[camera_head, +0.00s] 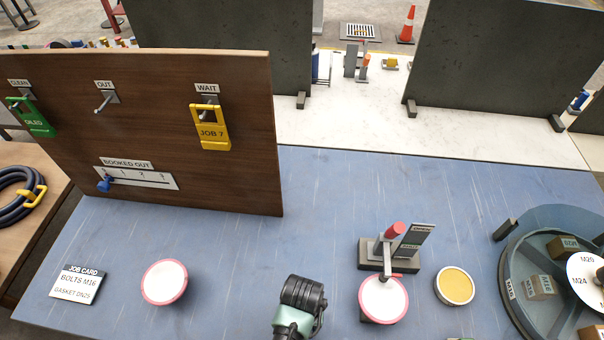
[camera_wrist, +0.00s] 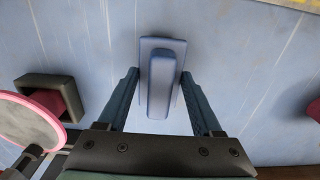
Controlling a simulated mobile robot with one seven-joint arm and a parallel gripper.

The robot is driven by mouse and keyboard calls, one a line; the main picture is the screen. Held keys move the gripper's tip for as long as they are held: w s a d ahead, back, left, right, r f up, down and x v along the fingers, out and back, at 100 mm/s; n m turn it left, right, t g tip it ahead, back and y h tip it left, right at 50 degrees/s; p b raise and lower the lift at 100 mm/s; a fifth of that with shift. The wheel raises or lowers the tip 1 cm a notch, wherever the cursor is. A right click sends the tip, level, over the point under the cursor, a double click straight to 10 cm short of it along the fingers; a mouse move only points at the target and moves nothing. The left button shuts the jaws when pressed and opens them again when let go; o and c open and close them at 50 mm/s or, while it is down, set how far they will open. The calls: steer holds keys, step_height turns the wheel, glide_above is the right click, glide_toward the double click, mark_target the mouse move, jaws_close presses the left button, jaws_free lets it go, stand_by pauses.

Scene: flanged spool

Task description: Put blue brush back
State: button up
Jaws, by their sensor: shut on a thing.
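In the wrist view the blue brush (camera_wrist: 162,88) is a flat blue block with a raised rounded bar along its middle. My gripper (camera_wrist: 158,73) has one finger on each side of it and is shut on it. The brush lies over the blue bench top; whether it touches the surface cannot be told. In the head view, a dark and pale green part of my arm shows at the bottom edge. The fingers and the brush are not visible there.
Pink-rimmed discs (camera_head: 164,282) (camera_head: 383,298), a stand with a red knob (camera_head: 394,230), a yellow-topped tin (camera_head: 455,285) and a round tray (camera_head: 515,290) stand on the bench (camera_head: 330,190). A wooden tag board (camera_head: 200,180) rises at left. The bench middle is clear.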

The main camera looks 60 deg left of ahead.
steer(key=shift+f, duration=0.4)
steer(key=shift+f, duration=0.1)
steer(key=o, duration=1.3)
